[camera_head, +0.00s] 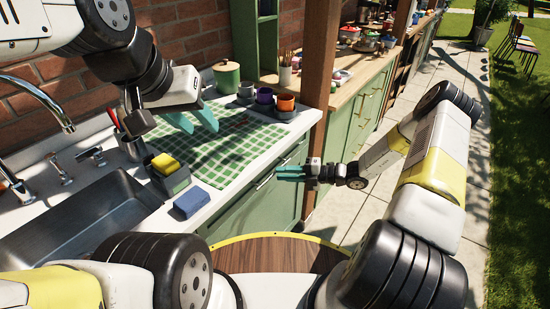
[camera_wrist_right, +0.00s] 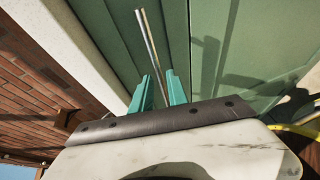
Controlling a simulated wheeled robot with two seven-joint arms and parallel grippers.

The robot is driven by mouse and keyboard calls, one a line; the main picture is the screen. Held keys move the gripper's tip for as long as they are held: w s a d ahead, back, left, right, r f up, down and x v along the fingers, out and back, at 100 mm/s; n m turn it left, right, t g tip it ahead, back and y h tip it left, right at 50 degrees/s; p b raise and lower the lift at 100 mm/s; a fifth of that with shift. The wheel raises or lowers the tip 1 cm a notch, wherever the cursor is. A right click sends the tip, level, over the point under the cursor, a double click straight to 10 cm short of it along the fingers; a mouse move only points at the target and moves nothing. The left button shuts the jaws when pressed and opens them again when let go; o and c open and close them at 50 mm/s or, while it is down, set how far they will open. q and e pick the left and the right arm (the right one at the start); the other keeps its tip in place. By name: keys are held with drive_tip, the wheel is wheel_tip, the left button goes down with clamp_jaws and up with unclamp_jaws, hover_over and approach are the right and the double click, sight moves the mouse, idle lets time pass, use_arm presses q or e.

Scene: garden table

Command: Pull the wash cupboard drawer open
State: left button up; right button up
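The green wash cupboard (camera_head: 280,205) stands under the white counter. Its drawer front (camera_wrist_right: 105,35) fills much of the right wrist view, with no visible gap showing it pulled out. A slim silver bar handle (camera_wrist_right: 150,45) runs along this front. My right gripper (camera_wrist_right: 158,85) has its teal fingers apart, with the lower end of the bar between them; contact cannot be made out. In the head view, the right gripper (camera_head: 280,172) is close to the cupboard front, below the counter edge. My left gripper (camera_head: 200,122) is open and empty above the green checked mat.
A sink (camera_head: 85,215) with a tap lies at the left. A blue sponge (camera_head: 191,202), a yellow sponge (camera_head: 165,162), cups (camera_head: 285,103) and a green canister (camera_head: 227,76) stand on the counter. A wooden post (camera_head: 320,60) rises behind the right gripper.

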drive_tip(key=shift+x, duration=1.8)
clamp_jaws()
